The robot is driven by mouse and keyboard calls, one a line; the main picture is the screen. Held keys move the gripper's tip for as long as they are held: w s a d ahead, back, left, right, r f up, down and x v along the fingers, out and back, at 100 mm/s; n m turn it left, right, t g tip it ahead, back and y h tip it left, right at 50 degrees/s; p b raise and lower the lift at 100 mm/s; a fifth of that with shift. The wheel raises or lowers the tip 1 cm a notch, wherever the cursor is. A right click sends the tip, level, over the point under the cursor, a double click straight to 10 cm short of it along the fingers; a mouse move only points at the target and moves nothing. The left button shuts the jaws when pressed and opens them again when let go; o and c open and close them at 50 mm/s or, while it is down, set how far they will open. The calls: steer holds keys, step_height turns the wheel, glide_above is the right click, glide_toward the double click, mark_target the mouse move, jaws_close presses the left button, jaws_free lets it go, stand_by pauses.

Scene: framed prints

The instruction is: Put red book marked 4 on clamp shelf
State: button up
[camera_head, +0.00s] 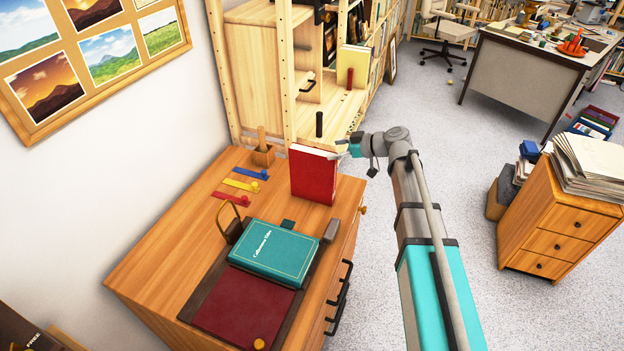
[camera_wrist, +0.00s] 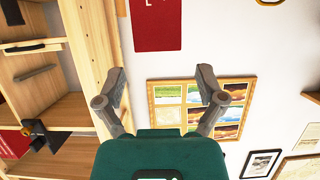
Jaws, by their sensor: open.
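A red book (camera_head: 313,176) stands upright on the wooden cabinet top, its red cover facing my head camera; I cannot read a 4 on it. A red cover (camera_wrist: 157,25), likely the same book, shows at the top of the wrist view. My gripper (camera_head: 339,149) is close to the book's upper right edge in the head view; whether it touches is unclear. In the wrist view my gripper (camera_wrist: 163,78) has its fingers apart with nothing between them. The light wooden shelf unit (camera_head: 310,126) behind the cabinet has dark and red handle-like parts, perhaps clamps.
On the cabinet lie a teal book (camera_head: 274,252), a dark red desk pad (camera_head: 245,304) and several coloured strips (camera_head: 240,186). A wooden cup (camera_head: 263,154) stands at the back. A yellow book (camera_head: 353,66) stands on the shelf unit. Open floor (camera_head: 370,225) lies right.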

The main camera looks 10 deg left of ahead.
mark_target(316, 151)
steer(key=shift+a+f, duration=0.15)
steer(key=shift+a, duration=0.3)
steer(key=shift+b+x, duration=1.15)
steer(key=shift+x, duration=1.5)
steer(key=shift+w+d+f, duration=0.1)
jaws_close()
